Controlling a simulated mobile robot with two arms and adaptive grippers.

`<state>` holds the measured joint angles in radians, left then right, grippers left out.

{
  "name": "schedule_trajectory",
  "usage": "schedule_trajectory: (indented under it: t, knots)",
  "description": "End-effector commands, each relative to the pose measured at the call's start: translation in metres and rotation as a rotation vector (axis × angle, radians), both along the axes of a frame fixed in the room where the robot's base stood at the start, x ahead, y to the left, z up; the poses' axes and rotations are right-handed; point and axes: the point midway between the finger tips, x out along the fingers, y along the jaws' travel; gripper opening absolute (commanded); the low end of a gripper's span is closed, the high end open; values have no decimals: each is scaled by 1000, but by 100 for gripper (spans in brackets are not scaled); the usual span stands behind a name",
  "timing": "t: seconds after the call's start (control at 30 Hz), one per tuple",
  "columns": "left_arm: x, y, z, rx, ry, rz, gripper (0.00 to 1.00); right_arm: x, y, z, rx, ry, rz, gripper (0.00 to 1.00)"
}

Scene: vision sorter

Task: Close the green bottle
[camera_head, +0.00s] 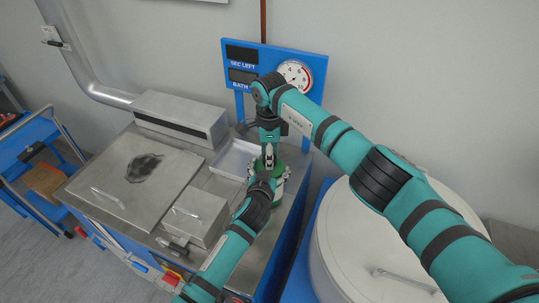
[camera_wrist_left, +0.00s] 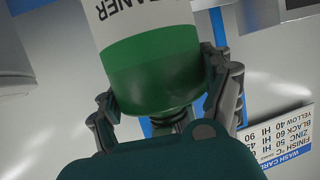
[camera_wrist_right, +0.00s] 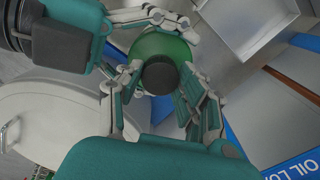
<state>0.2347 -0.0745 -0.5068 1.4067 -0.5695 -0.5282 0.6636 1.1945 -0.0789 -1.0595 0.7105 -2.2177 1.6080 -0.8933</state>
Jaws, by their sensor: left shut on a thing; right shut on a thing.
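The green bottle (camera_head: 280,184) stands upright at the right end of the metal bench in the head view. Its white label and green body show in the left wrist view (camera_wrist_left: 150,65). My left gripper (camera_head: 266,181) is shut around the bottle's side; its fingers show on both sides of the bottle in the left wrist view (camera_wrist_left: 160,105). My right gripper (camera_head: 268,154) points down from above, over the bottle's top. In the right wrist view its fingers (camera_wrist_right: 160,103) are shut on a dark round cap (camera_wrist_right: 160,77) in front of the green bottle. I cannot tell whether the cap touches the neck.
A shallow metal tray (camera_head: 232,160) lies just left of the bottle. A lidded metal box (camera_head: 196,214) stands in front of it. A blue panel with a gauge (camera_head: 296,73) stands behind. A large round white lidded tub (camera_head: 345,255) stands to the right.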

Motion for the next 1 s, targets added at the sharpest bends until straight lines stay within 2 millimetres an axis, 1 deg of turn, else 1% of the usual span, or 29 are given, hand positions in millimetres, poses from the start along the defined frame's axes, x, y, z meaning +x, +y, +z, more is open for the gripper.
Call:
schedule_trajectory:
  t: [0.03, 0.07, 0.17, 0.27, 0.37, 0.7, 0.8, 0.83, 0.97, 1.0]
  knots:
    - [0, 0, 0, 1, 1, 1, 0, 0, 0, 0, 0, 0, 0, 3]
    - [0, 0, 0, 1, 1, 1, 0, 0, 0, 0, 0, 0, 0, 0]
    - [0, 0, 0, 1, 1, 1, 0, 0, 0, 0, -1, 0, -13, 0]
    - [0, 0, 0, 1, 1, 1, 0, 0, -1, 0, -1, -1, -101, 0]
    - [0, 0, 0, 1, 1, 1, 0, 1, -1, 0, -3, -1, -280, 0]
    - [0, 0, 0, 0, 1, 1, 0, 1, -1, -1, -5, -1, -1037, 0]
    - [0, 0, 0, 0, 1, 1, 0, 1, -1, -1, -5, -1, -1217, 0]
    - [0, 0, 0, 0, 1, 1, 0, 1, -1, -1, -6, -2, -1259, 0]
    - [0, 0, 0, 0, 1, 1, 0, 0, 0, -1, -6, -1, -1258, 0]
    - [0, 0, 0, 0, 1, 1, 0, 0, 0, -1, -6, -1, -1258, 38]
